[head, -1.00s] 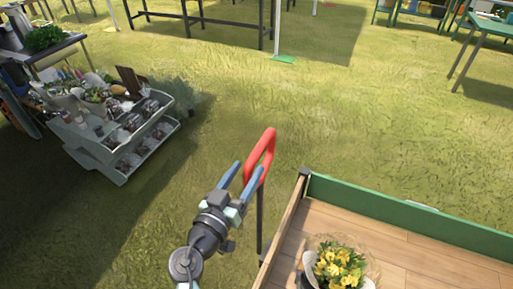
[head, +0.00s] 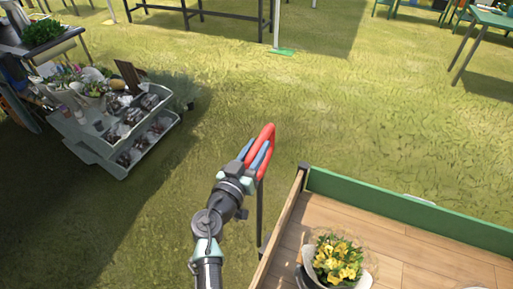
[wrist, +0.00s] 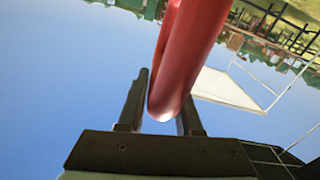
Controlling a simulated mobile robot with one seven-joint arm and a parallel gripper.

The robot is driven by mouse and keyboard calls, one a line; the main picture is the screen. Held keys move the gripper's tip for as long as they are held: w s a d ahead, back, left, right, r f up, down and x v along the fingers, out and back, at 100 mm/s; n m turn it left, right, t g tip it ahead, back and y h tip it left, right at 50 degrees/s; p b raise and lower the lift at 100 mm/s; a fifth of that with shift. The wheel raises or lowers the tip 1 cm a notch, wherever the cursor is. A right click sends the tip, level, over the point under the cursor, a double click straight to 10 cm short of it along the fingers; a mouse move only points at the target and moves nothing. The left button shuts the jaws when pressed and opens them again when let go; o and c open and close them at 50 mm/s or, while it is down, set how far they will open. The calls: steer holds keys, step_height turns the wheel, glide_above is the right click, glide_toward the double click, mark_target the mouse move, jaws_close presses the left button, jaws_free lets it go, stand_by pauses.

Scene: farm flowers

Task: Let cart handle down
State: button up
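The red cart handle (head: 267,140) is a loop at the top of a dark upright bar beside the cart. The handle stands raised, above the level of the cart bed. My gripper (head: 257,155) is at the handle, its blue fingers close together with a bar of the loop between them. In the wrist view the red handle (wrist: 185,55) runs down between the two dark fingers, which sit close on both sides of it. The cart (head: 390,207) has a green side board and a wooden bed. The bar's lower end is partly hidden.
A bouquet of yellow flowers (head: 338,262) stands on the cart bed. A grey tiered plant stand (head: 122,170) is at the left. Tables stand at the back. The grass (head: 335,120) beyond the handle is clear.

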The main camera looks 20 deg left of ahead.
jaws_close()
stand_by(1.1)
